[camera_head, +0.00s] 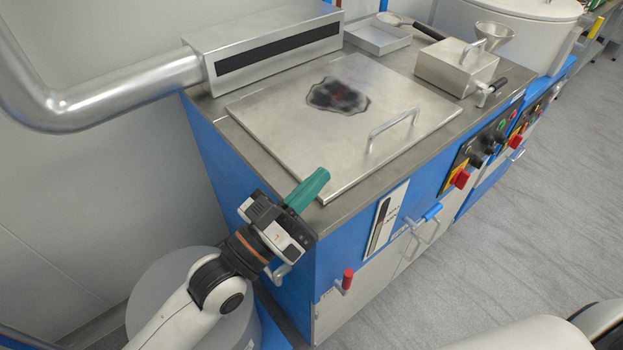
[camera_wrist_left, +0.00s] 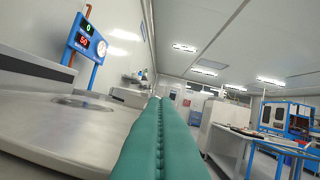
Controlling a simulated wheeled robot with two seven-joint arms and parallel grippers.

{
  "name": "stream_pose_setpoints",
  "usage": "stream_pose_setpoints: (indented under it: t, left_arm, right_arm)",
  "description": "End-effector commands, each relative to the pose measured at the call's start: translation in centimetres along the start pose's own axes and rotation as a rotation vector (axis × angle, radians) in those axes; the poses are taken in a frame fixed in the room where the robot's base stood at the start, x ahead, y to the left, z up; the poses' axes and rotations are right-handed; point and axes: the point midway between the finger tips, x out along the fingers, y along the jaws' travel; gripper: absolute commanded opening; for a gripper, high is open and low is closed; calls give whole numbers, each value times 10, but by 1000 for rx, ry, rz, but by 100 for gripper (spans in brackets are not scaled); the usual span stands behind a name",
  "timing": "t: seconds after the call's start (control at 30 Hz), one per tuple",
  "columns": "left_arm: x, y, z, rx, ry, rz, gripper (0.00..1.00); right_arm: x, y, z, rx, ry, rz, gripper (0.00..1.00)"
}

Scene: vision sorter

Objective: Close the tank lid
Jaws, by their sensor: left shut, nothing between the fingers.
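The tank lid (camera_head: 290,115) is a flat square metal plate lying flat on top of the blue tank cabinet (camera_head: 215,165). It has a bar handle (camera_head: 393,128) near its right front side and a dark, reddish-black patch (camera_head: 338,95) toward the back. My left gripper (camera_head: 318,178) is at the front left corner of the lid, with its green fingers shut and empty. In the left wrist view the green fingers (camera_wrist_left: 160,145) are pressed together, pointing along the metal top. I cannot tell whether they touch the lid. My right gripper is not in view.
A slotted metal exhaust box (camera_head: 270,60) with a thick pipe (camera_head: 120,90) stands behind the lid. A metal box (camera_head: 455,68), a shallow tray (camera_head: 377,38) and a funnel (camera_head: 494,35) sit to the right. Red knobs and handles stick out from the cabinet front.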

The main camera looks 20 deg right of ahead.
Motion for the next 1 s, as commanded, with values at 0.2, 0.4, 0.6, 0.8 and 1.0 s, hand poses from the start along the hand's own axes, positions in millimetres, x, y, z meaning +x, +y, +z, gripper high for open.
stream_pose_setpoints:
  t: [0.2, 0.4, 0.6, 0.8, 1.0]
  left_arm:
    - [0, 0, 0, 0, 0, 0, 0]
    - [2, -2, 6, 0, -2, -1, 0]
    - [14, -10, 38, 1, -5, -2, 0]
    - [25, -19, 73, 2, -5, -2, 0]
    - [32, -23, 90, 1, -1, 0, 0]
  right_arm:
    - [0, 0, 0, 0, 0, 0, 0]
    - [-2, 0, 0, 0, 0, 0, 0]
    - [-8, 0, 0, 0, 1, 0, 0]
    - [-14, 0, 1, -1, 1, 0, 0]
    - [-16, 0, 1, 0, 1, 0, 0]
